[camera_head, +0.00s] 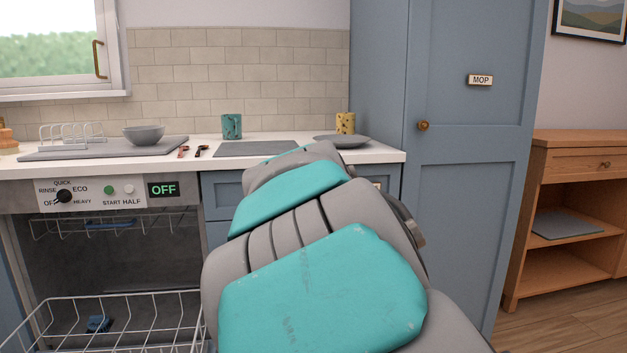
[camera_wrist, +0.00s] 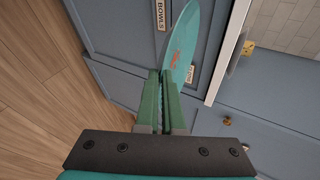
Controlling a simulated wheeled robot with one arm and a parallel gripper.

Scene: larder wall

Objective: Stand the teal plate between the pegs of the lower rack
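A teal plate (camera_wrist: 182,45) shows in the wrist view, upright and turned nearly edge-on, with a reddish mark on its face. My gripper (camera_wrist: 164,76) has its two green fingers closed on the plate's near edge. The plate and gripper are hidden behind my arm in the head view. The lower rack (camera_head: 122,296) is a white wire basket at the bottom left of the head view, in the open dishwasher. A small blue item (camera_head: 99,324) lies in it. Its pegs cannot be made out clearly, and part of it is hidden by my arm.
The upper rack (camera_head: 60,229) hangs inside the dishwasher, whose panel (camera_head: 118,192) reads OFF. The counter (camera_head: 374,156) holds a grey bowl (camera_head: 144,134), teal mug (camera_head: 232,126), yellow mug (camera_head: 345,123) and grey dish (camera_head: 341,141). A tall MOP cupboard (camera_head: 465,220) stands right; floor shows beyond.

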